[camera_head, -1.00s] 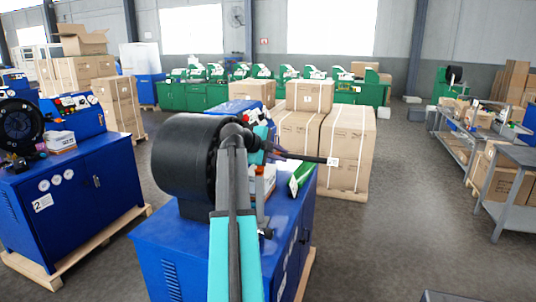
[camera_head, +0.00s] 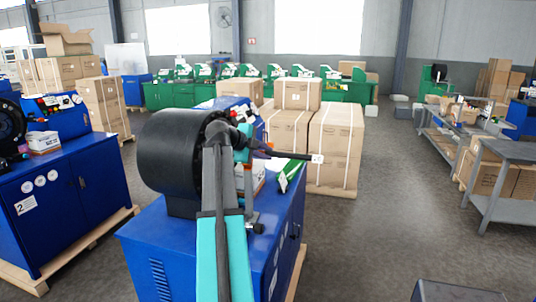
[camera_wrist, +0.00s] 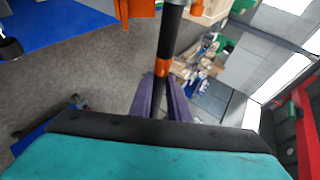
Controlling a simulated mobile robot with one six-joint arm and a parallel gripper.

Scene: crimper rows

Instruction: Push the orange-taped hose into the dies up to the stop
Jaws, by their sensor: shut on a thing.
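The black hose (camera_wrist: 170,35) with a band of orange tape (camera_wrist: 163,68) runs up out of the wrist view. My gripper (camera_wrist: 164,95) has its purple fingers shut on the hose just below the tape. In the head view a black hose (camera_head: 290,155) sticks out to the right from beside my wrist, with a small white tag at its end. The big black crimper head (camera_head: 178,152) stands on a blue cabinet (camera_head: 150,245), left of my arm. My arm hides the front of its opening, so the dies and stop cannot be seen.
A green item (camera_head: 292,174) and a small box lie on the cabinet top near my wrist. Cartons (camera_head: 335,150) are stacked behind. Another blue cabinet (camera_head: 75,190) stands at left, grey shelving (camera_head: 500,150) at right.

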